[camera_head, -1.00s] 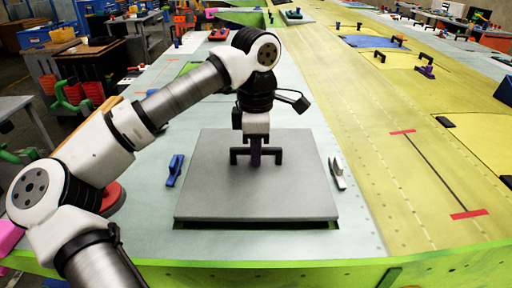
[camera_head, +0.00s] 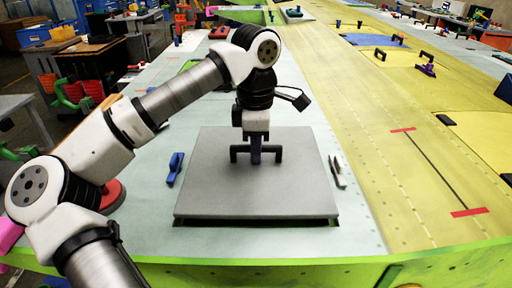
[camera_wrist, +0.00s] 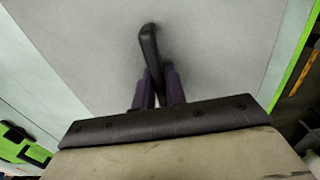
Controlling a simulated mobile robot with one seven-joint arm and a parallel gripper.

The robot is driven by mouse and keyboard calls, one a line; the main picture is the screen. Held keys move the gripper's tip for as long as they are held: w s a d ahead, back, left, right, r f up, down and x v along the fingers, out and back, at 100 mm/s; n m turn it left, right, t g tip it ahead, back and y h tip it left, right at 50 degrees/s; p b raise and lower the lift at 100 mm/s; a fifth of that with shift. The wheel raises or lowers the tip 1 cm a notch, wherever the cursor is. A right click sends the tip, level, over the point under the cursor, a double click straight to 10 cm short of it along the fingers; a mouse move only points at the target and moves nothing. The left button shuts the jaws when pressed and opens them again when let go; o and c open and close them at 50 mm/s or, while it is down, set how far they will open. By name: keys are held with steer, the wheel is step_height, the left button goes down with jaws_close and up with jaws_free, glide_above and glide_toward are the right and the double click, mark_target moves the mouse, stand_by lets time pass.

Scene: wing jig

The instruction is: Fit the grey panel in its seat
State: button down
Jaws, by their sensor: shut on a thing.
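The grey panel (camera_head: 215,188) is a flat, roughly square plate with a dark bracket handle (camera_head: 276,152) at its middle. My gripper (camera_head: 255,156) points down and is shut on this handle. In the wrist view the purple fingers (camera_wrist: 160,88) stand on either side of the black handle (camera_wrist: 149,45), with the grey panel (camera_wrist: 95,40) behind. The panel looks about level over the pale work surface. A dark strip shows under its front edge. The seat is otherwise hidden beneath the panel, and I cannot tell whether the panel touches it.
A blue clamp-like tool (camera_head: 175,168) lies left of the panel and a grey pointed tool (camera_head: 338,171) lies close to its right. A green edge (camera_head: 300,262) runs along the front. The yellow surface (camera_head: 395,205) at right is mostly clear nearby.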

steer(key=shift+f+b, duration=1.35)
steer(key=shift+f, duration=0.2)
steer(key=c, duration=1.4)
jaws_free()
steer(key=shift+o, duration=0.2)
steer(key=shift+r, duration=0.1)
step_height(320, 180, up, 14)
steer(key=shift+b, duration=0.35)
